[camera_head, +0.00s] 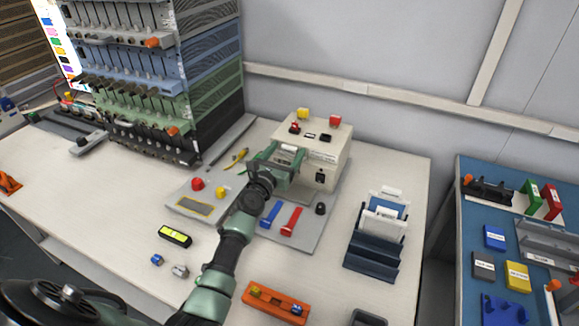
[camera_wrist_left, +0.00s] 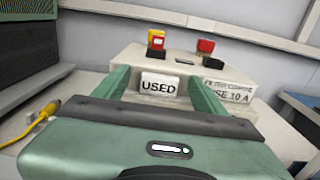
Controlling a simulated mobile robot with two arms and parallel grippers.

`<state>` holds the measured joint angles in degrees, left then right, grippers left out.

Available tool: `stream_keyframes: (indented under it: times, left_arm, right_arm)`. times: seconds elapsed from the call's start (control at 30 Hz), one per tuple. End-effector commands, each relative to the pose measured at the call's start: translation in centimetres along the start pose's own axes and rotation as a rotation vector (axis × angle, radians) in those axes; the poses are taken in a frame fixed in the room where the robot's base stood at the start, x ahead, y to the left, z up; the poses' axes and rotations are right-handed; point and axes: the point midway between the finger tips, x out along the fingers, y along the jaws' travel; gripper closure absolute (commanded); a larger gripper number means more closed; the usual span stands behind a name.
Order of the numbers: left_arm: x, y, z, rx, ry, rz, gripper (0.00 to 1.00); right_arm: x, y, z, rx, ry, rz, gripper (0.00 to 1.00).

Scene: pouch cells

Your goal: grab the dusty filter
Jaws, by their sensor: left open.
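No part is visibly dusty. A small pale block labelled "USED" (camera_wrist_left: 159,85) sits at the front of a cream machine (camera_wrist_left: 215,66), and I cannot tell for certain whether it is the filter. In the head view the cream machine (camera_head: 318,158) stands at the back of the white table. My left gripper (camera_head: 284,158) is in front of its left side. In the left wrist view my left gripper (camera_wrist_left: 157,88) is open, with one finger on each side of the "USED" block. Whether the fingers touch it cannot be told. My right gripper is not in view.
A dark rack (camera_head: 376,257) holding white-and-blue panels stands to the right. A tall shelf (camera_head: 205,70) rises at the back left. An orange holder (camera_head: 275,300) lies in front.

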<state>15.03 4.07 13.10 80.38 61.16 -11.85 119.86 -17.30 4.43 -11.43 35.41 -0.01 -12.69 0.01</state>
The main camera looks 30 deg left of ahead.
Motion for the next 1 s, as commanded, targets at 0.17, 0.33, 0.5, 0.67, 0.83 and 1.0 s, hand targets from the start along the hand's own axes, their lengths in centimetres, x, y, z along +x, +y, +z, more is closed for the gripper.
stream_keyframes:
  times: [0.17, 0.33, 0.5, 0.67, 0.83, 1.0]
  left_arm:
    - [0.1, 0.0, 0.0, 0.000, 0.001, 0.000, 0.29]
    - [0.1, 0.0, 0.0, 0.000, 0.001, -0.001, 0.60]
    - [0.1, 0.0, 0.0, 0.000, 0.001, -0.001, 1.00]
    - [0.1, 0.0, 0.0, 0.000, 0.001, -0.001, 1.00]
    - [0.1, -0.1, 0.2, 0.000, 0.001, -0.001, 1.00]
    - [0.3, -0.3, 1.3, -0.001, 0.001, -0.001, 1.00]
  right_arm:
    - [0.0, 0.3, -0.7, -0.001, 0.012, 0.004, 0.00]
    - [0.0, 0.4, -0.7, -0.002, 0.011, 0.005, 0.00]
    - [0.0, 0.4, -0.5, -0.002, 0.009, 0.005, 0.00]
    - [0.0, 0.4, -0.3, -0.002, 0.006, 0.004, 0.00]
    - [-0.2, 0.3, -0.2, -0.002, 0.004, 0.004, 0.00]
    - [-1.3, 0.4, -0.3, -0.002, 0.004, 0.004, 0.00]
